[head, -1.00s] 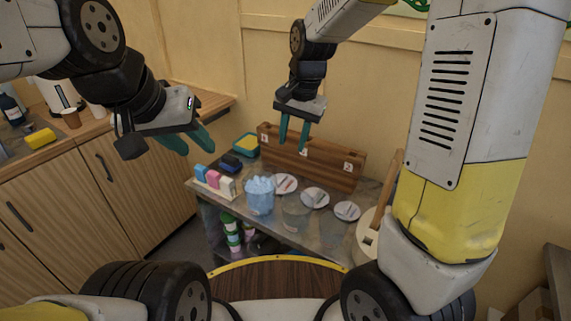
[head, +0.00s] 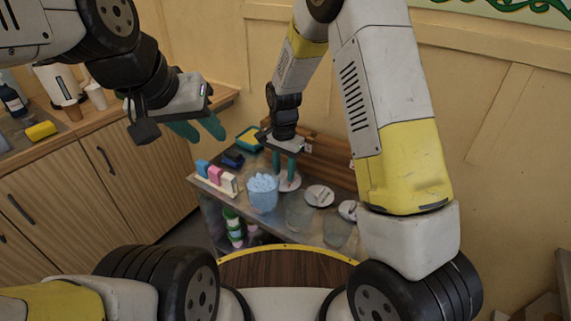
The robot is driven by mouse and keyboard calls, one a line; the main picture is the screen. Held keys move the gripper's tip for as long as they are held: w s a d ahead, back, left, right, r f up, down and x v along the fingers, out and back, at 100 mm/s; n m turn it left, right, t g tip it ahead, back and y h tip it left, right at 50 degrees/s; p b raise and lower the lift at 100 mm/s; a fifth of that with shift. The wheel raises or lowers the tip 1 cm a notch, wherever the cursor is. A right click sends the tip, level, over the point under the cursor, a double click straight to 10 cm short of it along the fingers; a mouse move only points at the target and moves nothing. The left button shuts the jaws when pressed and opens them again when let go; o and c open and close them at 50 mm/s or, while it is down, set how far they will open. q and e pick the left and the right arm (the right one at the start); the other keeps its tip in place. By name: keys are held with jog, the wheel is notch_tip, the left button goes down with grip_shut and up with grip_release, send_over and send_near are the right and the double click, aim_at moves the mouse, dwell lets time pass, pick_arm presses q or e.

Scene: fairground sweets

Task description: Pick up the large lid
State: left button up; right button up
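Three pale round lids with dark markings lie in a row on the grey table: a left one (head: 294,186), a middle one (head: 320,196) and a right one (head: 347,208), partly hidden by my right arm. The left lid looks slightly the largest, but the difference is small. My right gripper (head: 284,171) points down with its teal fingers apart, directly over the left lid and covering part of it. I cannot tell whether the fingertips touch it. My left gripper (head: 199,132) is open and empty, in the air left of the table.
A tub of blue pieces (head: 263,196) and clear containers (head: 299,214) stand in front of the lids. A wooden case (head: 325,160) stands behind them. Coloured bottles in a rack (head: 216,180) and a yellow-green tray (head: 249,138) are on the left.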

jog(key=shift+f, duration=0.65)
grip_shut()
